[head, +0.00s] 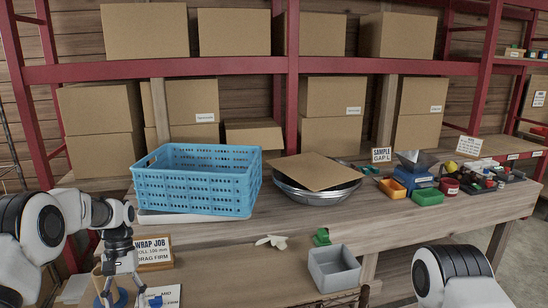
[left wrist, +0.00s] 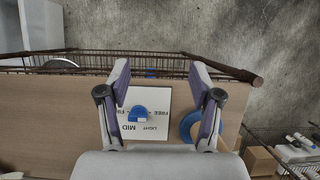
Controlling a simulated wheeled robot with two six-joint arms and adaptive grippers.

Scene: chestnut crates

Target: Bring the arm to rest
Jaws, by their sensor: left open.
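My left gripper (head: 124,290) points down over the near left part of the bench, left of the grey bin. In the left wrist view its two fingers stand wide apart and the gripper (left wrist: 160,72) is open with nothing between the tips. Below it lies a white printed card (left wrist: 157,100) with a small blue object (left wrist: 138,113) on it. A blue ring-like thing (left wrist: 187,125) is partly hidden by the right finger. My right arm shows at the lower right of the head view; its gripper is out of the picture.
A blue crate (head: 190,190) stands behind my left gripper, near a wrap job sign (head: 153,252). A grey bin (head: 333,270) is at the front middle. A metal bowl (head: 318,193) with cardboard (head: 310,170) on it is farther back. A wire rail (left wrist: 60,62) edges the bench.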

